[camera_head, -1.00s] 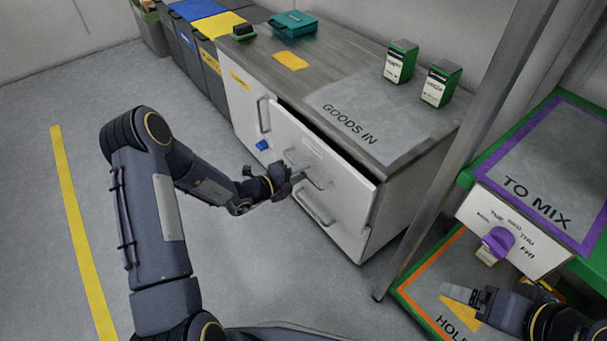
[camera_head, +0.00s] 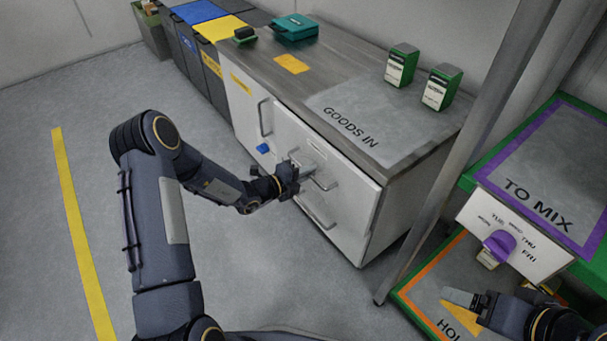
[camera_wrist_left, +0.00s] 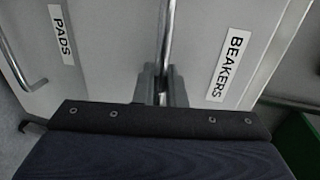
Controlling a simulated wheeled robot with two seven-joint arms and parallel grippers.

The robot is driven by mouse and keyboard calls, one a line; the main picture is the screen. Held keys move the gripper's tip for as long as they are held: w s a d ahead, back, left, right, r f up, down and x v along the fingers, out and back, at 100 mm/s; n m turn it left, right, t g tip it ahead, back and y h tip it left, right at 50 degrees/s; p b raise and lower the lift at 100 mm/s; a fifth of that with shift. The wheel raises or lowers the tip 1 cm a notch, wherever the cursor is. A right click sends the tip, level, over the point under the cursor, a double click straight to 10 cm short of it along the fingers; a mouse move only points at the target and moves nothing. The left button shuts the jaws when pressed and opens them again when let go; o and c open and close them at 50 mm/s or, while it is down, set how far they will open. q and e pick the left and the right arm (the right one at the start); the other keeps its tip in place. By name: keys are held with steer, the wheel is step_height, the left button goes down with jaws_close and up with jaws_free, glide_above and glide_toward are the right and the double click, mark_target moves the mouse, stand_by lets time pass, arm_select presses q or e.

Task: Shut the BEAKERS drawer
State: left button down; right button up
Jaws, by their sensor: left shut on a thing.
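The BEAKERS drawer (camera_head: 350,190) is the upper drawer in the grey bench under the GOODS IN mat. Its white front now sits flush, or nearly so, with the bench; no wide gap shows above it. My left gripper (camera_head: 306,170) is at the drawer's bar handle (camera_head: 326,185). In the left wrist view, the fingers (camera_wrist_left: 161,84) are shut around the metal handle bar (camera_wrist_left: 167,35), beside the BEAKERS label (camera_wrist_left: 229,66). My right gripper (camera_head: 462,298) is at the lower right, away from the drawer; its jaw opening cannot be made out.
The PADS drawer (camera_wrist_left: 62,35) lies below, with its own handle (camera_head: 314,213). Two green-and-white boxes (camera_head: 401,66) (camera_head: 440,88) stand on the bench top. A metal post (camera_head: 450,150) and the TO MIX shelf (camera_head: 535,190) are on the right. The floor (camera_head: 130,200) left of the bench is clear.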

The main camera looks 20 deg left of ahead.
arm_select(q)
steer(key=shift+r+x, duration=0.25)
steer(key=shift+x, duration=0.95)
steer(key=shift+w+r, duration=0.1)
steer(key=shift+w, duration=0.05)
steer(key=c, duration=1.6)
jaws_free()
steer(key=shift+d, duration=0.15)
steer(key=p+v, duration=0.2)
steer(key=v, duration=0.5)
steer(key=shift+s+a+p, duration=0.25)
steer(key=shift+s+p, duration=0.1)
